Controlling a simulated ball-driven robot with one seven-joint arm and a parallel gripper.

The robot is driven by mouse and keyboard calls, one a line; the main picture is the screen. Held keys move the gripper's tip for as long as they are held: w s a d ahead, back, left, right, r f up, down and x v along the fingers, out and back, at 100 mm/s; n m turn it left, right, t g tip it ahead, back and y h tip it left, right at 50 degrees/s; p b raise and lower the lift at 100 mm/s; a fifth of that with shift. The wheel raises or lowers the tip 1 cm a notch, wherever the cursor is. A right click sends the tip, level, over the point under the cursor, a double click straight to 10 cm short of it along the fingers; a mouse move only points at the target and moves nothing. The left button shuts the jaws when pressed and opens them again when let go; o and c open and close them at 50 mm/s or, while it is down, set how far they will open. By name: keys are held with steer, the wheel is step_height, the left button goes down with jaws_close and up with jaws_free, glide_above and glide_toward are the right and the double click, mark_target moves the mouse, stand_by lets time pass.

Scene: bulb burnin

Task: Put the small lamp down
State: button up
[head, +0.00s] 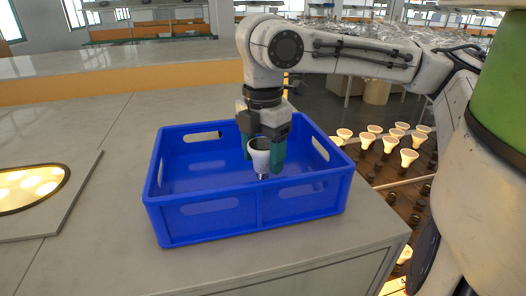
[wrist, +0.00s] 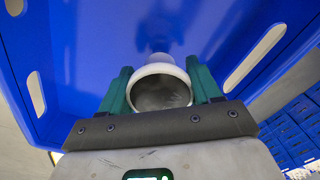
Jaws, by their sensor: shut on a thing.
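The small lamp (head: 260,157) is a white bulb with a wide rim and a metal base pointing down. My gripper (head: 264,150) is shut on it, with a green finger on either side. It is held inside or just over the blue crate (head: 205,218), near the front wall. In the wrist view the lamp (wrist: 160,88) sits between the green fingers of my gripper (wrist: 161,90), its round grey face toward the camera. The blue crate floor (wrist: 110,40) lies beyond it. I cannot tell whether the lamp's base touches the floor.
The crate stands on a grey table (head: 110,250) and looks otherwise empty. A lit round opening (head: 30,188) lies in a panel at left. Several lit lamps (head: 390,143) stand in a rack at right, past the table edge. The table left of the crate is clear.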

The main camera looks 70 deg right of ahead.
steer(key=shift+f, duration=0.15)
steer(key=shift+f, duration=0.2)
steer(key=o, duration=1.1)
steer(key=shift+c, duration=0.2)
steer(key=shift+r, duration=0.1)
step_height(320, 180, up, 12)
steer(key=shift+r+b, duration=0.15)
steer(key=shift+b, duration=0.3)
